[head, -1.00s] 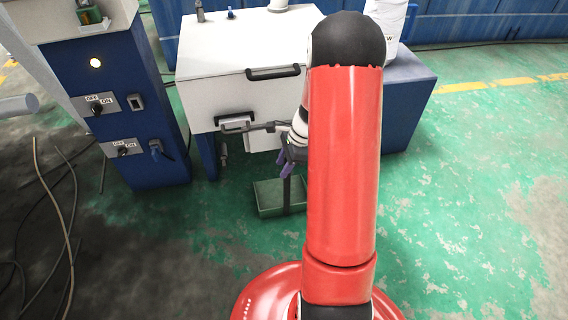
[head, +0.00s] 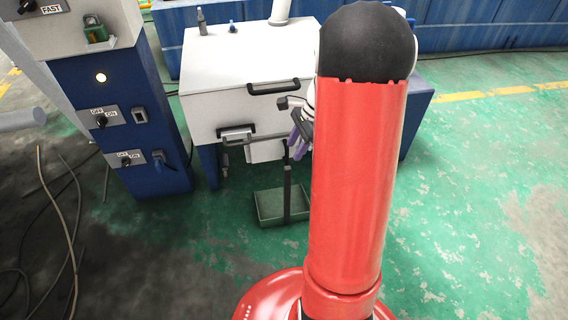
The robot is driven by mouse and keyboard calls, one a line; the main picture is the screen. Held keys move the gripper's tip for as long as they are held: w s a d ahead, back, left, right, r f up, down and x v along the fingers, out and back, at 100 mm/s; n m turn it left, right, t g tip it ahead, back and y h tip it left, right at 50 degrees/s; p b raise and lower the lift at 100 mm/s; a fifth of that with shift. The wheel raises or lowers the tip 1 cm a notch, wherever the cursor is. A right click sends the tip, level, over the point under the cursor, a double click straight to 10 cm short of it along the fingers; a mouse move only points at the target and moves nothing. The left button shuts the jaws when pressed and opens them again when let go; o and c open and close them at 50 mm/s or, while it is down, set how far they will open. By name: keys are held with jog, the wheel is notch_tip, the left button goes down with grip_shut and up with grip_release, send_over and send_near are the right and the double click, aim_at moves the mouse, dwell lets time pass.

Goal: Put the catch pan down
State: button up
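The catch pan (head: 265,207) is a shallow green tray with a dark upright handle (head: 287,190). It appears to rest level on the green floor in front of the white and blue machine. My gripper (head: 298,143), with purple fingers, is above the pan near the top of the handle. The fingers look spread, with a gap between them and nothing visibly held. My red arm hides part of the gripper and the area right of the pan.
The white machine cabinet (head: 225,95) with black handles stands behind the pan. A blue control post (head: 150,180) with switches stands at left. Loose cables (head: 70,225) lie on the floor at far left. The green floor at right (head: 480,200) is clear.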

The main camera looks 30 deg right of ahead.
jog(key=s+a+r+n+t+h, duration=0.1)
jog(key=s+a+r+n+h, duration=0.1)
jog(key=s+a+r+n, duration=0.7)
jog(key=s+a+r+n+t+h, duration=0.2)
jog(key=s+a+r+n, duration=0.4)
jog(key=s+n, duration=0.3)
jog(key=shift+s+a+r+n+t, duration=0.2)
jog(key=shift+s+a+n+t, duration=0.05)
jog(key=shift+a+n+t, duration=0.55)
